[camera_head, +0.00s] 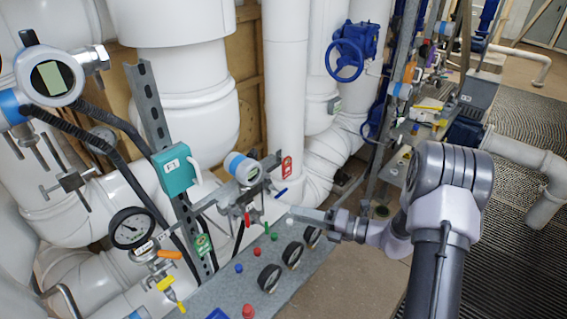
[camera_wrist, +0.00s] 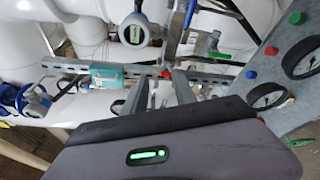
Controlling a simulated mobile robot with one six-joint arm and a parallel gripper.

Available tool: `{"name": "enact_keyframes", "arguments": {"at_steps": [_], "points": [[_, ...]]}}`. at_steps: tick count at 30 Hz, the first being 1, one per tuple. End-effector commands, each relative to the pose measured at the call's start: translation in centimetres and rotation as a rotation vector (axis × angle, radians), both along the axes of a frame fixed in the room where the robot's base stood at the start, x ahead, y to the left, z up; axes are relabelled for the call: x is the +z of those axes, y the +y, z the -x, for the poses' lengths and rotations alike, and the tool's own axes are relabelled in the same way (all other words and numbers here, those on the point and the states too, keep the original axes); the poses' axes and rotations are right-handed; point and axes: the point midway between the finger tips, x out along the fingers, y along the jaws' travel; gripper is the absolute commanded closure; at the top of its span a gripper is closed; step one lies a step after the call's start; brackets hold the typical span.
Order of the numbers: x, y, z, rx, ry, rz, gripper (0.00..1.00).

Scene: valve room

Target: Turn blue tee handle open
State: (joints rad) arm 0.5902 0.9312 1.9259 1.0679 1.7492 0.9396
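A small blue handle (camera_head: 281,192) shows in the head view, just right of the blue-and-white transmitter and above my gripper's tip. A blue bar (camera_wrist: 190,13) shows at the top of the wrist view; I cannot tell for sure that it is the same handle. Contact with the blue handle is not visible. The handle's stem and valve body are too small to make out.
A grey panel (camera_head: 230,290) with black gauges (camera_head: 270,278) and coloured knobs lies below my gripper. Red (camera_head: 247,219) and green (camera_head: 267,229) handles hang close by. A teal box (camera_head: 174,169) and a metal strut (camera_head: 150,105) stand to the left. White pipes rise behind.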

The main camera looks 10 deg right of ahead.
Motion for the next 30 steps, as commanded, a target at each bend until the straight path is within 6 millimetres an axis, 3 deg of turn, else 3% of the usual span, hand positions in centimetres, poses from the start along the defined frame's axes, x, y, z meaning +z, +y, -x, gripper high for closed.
{"name": "enact_keyframes", "arguments": {"at_steps": [1,3,6,8,11,22,30], "points": [[-1.1,-2.3,-0.7,-0.101,0.073,-0.114,0.67],[-3.2,-4.8,-1.3,-0.212,0.14,-0.24,0.67],[-4.9,-6.6,-1.6,-0.292,0.185,-0.332,0.67],[-5.3,-6.7,-2.0,-0.304,0.192,-0.347,0.67],[-5.5,-5.4,-3.4,-0.301,0.192,-0.347,0.67],[-5.5,0.9,-12.0,-0.298,0.191,-0.342,0.67],[-5.4,3.2,-15.2,-0.299,0.192,-0.343,0.67]]}}
